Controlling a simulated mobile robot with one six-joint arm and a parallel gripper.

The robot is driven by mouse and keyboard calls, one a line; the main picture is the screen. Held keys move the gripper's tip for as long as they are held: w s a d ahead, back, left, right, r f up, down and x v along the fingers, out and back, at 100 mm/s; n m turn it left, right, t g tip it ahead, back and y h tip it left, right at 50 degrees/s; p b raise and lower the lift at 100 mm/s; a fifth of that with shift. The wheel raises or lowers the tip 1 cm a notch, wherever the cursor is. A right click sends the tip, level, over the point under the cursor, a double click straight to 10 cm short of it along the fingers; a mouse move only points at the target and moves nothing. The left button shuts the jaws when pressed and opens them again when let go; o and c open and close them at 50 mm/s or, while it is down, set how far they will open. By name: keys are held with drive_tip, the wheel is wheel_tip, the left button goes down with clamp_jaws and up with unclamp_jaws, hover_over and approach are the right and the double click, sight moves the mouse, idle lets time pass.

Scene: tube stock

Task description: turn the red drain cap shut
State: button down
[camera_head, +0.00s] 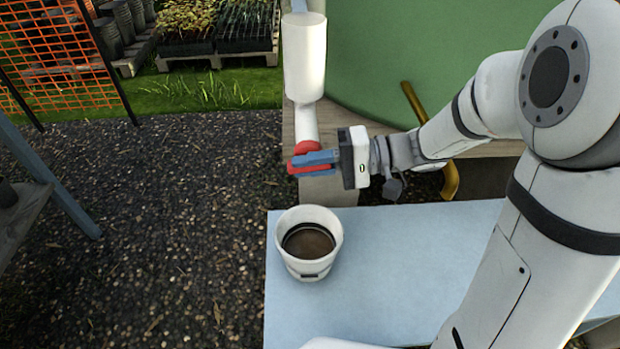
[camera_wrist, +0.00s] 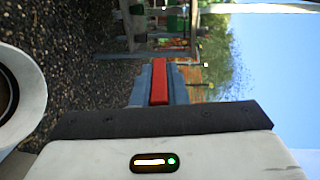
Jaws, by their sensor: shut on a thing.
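The red drain cap (camera_head: 302,148) is at the lower end of a white vertical pipe (camera_head: 305,60) in the head view. My gripper (camera_head: 312,160) reaches it from the right, with its blue fingers shut on the cap. Part of the cap is hidden behind the fingers. In the wrist view a red bar of the cap (camera_wrist: 159,82) lies between the two blue fingers. How far the cap is turned cannot be told.
A white bucket (camera_head: 334,241) with dark brown contents stands on the pale blue table (camera_head: 400,270) below the cap. A green tank (camera_head: 420,60) and a yellow bent pipe (camera_head: 449,178) are behind my arm. Dark gravel ground (camera_head: 150,230) lies open at left.

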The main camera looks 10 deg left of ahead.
drive_tip(key=shift+f+y+b, duration=0.15)
drive_tip(key=shift+y+b, duration=0.55)
drive_tip(key=shift+b, duration=0.05)
drive_tip(key=c, duration=1.4)
unclamp_jaws()
drive_tip(key=shift+c, duration=0.2)
